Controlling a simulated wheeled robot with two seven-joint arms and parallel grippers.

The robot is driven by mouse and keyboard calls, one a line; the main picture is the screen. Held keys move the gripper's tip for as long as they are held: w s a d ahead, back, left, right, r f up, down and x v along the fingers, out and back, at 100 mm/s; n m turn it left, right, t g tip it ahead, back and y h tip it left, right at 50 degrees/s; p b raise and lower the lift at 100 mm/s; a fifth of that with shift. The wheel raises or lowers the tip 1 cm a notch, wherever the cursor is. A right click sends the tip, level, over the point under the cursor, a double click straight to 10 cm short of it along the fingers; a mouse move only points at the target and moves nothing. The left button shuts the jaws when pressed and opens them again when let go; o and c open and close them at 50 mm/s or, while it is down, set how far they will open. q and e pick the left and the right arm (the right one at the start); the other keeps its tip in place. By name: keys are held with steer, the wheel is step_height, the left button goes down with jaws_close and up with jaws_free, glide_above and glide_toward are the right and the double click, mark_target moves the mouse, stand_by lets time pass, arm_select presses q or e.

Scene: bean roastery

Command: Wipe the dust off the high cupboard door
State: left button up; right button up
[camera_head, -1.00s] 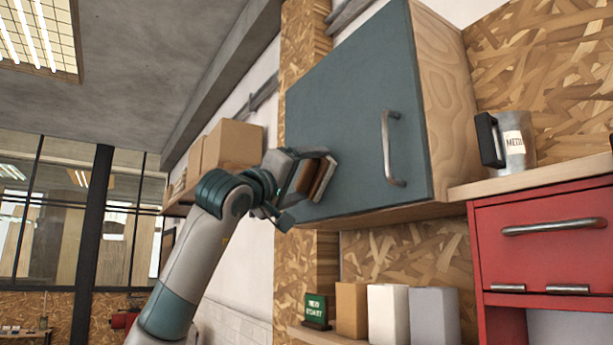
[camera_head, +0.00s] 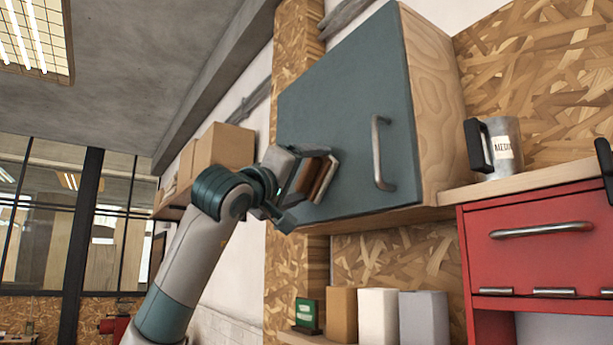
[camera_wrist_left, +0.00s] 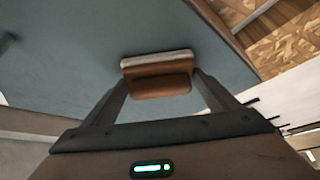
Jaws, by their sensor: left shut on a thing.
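The high cupboard door (camera_head: 340,110) is blue-grey with a vertical metal handle (camera_head: 382,153) near its right edge; it is closed. It also fills much of the left wrist view (camera_wrist_left: 90,80). My left gripper (camera_head: 305,180) is at the lower left part of the door. It is shut on a brown block with a pale pad (camera_head: 322,181), the wiper, whose pale face is turned to the door. In the left wrist view the wiper (camera_wrist_left: 160,82) sits between the fingertips, against or very close to the door. I cannot make out dust. My right gripper is not clearly in view.
A metal jug (camera_head: 503,145) stands on the shelf right of the cupboard, above a red cabinet (camera_head: 540,245). Several boxes (camera_head: 378,315) and a small green sign (camera_head: 306,313) stand on a shelf below. Cardboard boxes (camera_head: 225,147) sit on a shelf at left.

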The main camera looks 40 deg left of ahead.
mark_target(322, 170)
arm_select(q)
steer(key=shift+s+d, duration=0.25)
steer(key=shift+d, duration=0.65)
steer(key=shift+s+d, duration=0.2)
steer(key=shift+d, duration=0.7)
steer(key=shift+d, duration=0.1)
steer(key=shift+s+d+b, duration=0.2)
steer(key=shift+s+d, duration=0.1)
steer(key=shift+d, duration=0.55)
steer(key=shift+s+d+b, duration=0.2)
steer(key=shift+s+d, duration=0.05)
steer(key=shift+d, duration=0.55)
steer(key=shift+a, duration=0.15)
steer(key=shift+w+a+p, duration=0.15)
steer(key=shift+w+a, duration=0.1)
steer(key=shift+a, duration=0.6)
steer(key=shift+w+a+p, duration=0.15)
steer(key=shift+w+a, duration=0.1)
steer(key=shift+a, duration=0.6)
steer(key=shift+w+a+p, duration=0.15)
steer(key=shift+w+a, duration=0.15)
steer(key=shift+a, duration=0.55)
steer(key=shift+w+a+p, duration=0.15)
steer(key=shift+w+a, duration=0.1)
steer(key=shift+a, duration=0.6)
